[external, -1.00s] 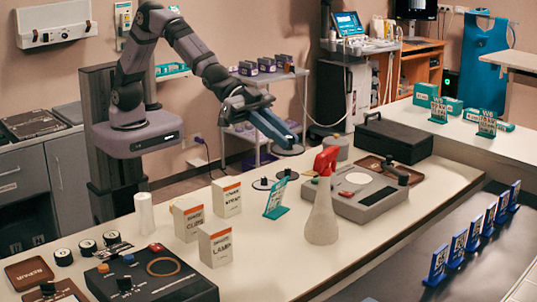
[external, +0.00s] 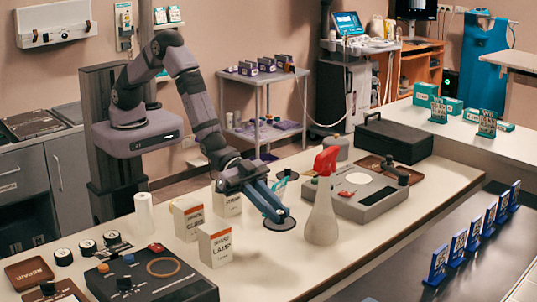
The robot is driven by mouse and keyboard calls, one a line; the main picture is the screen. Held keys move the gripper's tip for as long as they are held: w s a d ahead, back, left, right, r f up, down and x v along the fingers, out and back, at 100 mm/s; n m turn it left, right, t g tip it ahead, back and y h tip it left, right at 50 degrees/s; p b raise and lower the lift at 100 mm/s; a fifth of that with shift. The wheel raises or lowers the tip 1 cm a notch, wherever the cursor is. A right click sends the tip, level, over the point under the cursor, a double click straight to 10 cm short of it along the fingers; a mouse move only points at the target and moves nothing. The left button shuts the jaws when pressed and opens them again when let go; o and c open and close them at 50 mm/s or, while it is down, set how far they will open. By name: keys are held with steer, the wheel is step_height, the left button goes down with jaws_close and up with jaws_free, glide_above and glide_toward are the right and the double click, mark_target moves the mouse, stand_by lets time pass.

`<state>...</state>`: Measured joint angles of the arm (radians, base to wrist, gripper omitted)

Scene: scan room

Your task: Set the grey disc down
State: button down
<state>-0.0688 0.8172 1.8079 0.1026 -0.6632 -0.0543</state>
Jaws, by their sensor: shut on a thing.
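The grey disc (external: 280,225) is a flat dark round piece in the external view, below my fingertips. My gripper (external: 277,213) is shut on it, pointing down and to the right. The disc is level, low over the white table or touching it; I cannot tell which. It is left of the white spray bottle (external: 321,212) and right of the lamp box (external: 215,244). My fingers hide the top of the disc.
The spray bottle with a red head stands close on the right. A grey device (external: 370,200) with a pale round plate lies behind it. Several white boxes stand on the left. The table in front of the disc is clear.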

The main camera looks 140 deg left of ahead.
mark_target(274, 257)
steer(key=shift+f+p, duration=1.35)
steer(key=shift+f, duration=3.7)
steer(key=shift+f, duration=0.25)
steer(key=c, duration=1.7)
jaws_free()
steer(key=shift+r, duration=0.1)
steer(key=shift+r, duration=0.2)
steer(key=shift+b+v, duration=1.15)
steer(key=shift+v, duration=4.85)
